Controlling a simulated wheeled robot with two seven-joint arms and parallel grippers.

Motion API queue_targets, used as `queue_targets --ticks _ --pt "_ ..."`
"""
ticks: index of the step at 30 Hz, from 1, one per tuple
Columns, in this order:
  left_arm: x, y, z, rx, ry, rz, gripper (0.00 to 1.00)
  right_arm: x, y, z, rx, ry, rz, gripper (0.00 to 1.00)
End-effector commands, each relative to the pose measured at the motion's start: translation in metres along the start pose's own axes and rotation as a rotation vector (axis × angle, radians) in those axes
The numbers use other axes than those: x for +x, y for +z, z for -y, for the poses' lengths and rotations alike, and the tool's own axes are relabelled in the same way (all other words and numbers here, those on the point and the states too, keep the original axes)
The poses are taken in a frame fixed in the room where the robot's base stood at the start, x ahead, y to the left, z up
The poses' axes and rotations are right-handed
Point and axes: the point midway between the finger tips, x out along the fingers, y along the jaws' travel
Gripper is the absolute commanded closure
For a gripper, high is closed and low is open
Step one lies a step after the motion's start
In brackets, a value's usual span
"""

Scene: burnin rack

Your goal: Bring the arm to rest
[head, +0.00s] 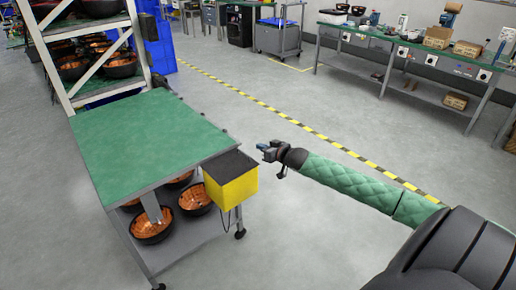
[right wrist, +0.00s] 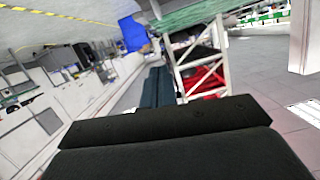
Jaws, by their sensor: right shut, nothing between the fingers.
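My right arm, in a green quilted sleeve, reaches in from the lower right in the head view. My right gripper (head: 267,151) is at its end, held over open floor to the right of a green-topped cart (head: 150,135). The gripper is shut and empty, apart from the cart and the yellow box. In the right wrist view the dark gripper body fills the lower part, and its narrow fingers (right wrist: 155,88) lie together beyond it. My left gripper does not show in either view.
A yellow box (head: 232,182) with a dark top is at the cart's right corner. Black bowls with orange insides (head: 153,225) stand on the cart's lower shelf. A white-framed rack (head: 88,60) stands behind. A workbench (head: 400,50) is at the back right. The floor between is clear.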

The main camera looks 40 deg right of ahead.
Motion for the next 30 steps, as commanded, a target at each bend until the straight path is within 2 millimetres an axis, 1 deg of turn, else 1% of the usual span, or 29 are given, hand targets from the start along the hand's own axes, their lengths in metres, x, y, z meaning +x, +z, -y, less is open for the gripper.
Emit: queue_targets --ticks 6,17,20,23,27,30 --pt "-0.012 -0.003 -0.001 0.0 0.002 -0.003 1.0 -0.011 0.0 0.0 0.0 0.0 0.0 1.0" --pt "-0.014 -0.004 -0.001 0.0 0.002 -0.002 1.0 -0.012 -0.001 0.0 -0.023 0.0 0.0 1.0" --pt "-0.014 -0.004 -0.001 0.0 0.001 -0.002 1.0 -0.012 0.004 -0.005 -0.082 0.023 0.026 1.0" --pt "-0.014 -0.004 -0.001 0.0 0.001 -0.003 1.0 -0.014 0.016 -0.016 -0.179 0.077 0.094 1.0" --pt "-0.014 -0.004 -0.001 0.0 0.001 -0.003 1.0 -0.019 0.03 -0.031 -0.319 0.154 0.201 1.0" --pt "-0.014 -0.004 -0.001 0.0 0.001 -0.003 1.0 -0.025 0.038 -0.038 -0.411 0.2 0.275 1.0"
